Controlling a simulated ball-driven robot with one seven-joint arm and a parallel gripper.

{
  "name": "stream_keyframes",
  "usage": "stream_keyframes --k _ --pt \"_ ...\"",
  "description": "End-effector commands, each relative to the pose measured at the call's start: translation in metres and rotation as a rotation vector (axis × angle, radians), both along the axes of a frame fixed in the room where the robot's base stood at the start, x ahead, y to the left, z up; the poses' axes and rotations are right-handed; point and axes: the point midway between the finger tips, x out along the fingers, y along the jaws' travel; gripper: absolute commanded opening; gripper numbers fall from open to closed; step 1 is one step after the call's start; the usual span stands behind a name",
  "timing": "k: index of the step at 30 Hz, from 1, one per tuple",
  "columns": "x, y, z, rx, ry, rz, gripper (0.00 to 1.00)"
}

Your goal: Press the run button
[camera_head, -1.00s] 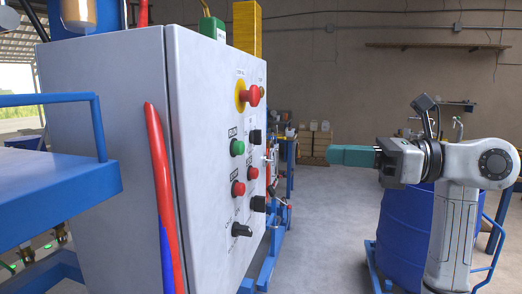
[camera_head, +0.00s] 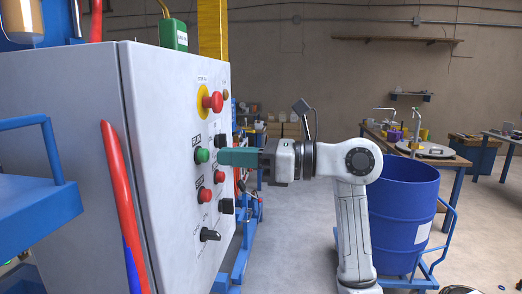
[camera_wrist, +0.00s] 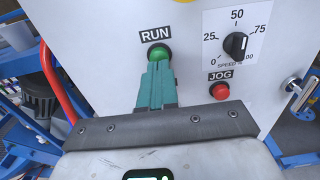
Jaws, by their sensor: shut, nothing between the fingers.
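The green run button (camera_head: 201,155) is on the front of the grey control cabinet, under a RUN label. In the wrist view the run button (camera_wrist: 158,52) shows just beyond my fingertips, which cover its lower part. My gripper (camera_head: 221,157) is shut and empty, its teal fingers pointing at the panel. In the head view a small gap shows between the fingertips and the button. In the wrist view my gripper (camera_wrist: 159,66) lines up with the button; I cannot tell contact there.
A red JOG button (camera_wrist: 219,91) and a black speed knob (camera_wrist: 236,44) are right of the fingers. A red emergency stop (camera_head: 213,102) on a yellow ring sits above the run button. A blue drum (camera_head: 404,215) stands behind my arm.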

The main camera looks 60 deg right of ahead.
Motion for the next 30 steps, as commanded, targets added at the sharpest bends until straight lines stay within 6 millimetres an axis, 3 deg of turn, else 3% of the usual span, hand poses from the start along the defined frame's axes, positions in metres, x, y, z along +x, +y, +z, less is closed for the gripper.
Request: stream_keyframes --k 5,17,24,30 --pt "0.013 0.005 0.000 0.001 0.000 0.001 0.00" --pt "0.016 0.006 0.000 0.001 0.000 0.000 0.00" --pt "0.036 0.013 -0.001 0.001 0.000 0.001 0.00" --pt "0.037 0.015 -0.001 0.000 0.002 0.004 0.00"
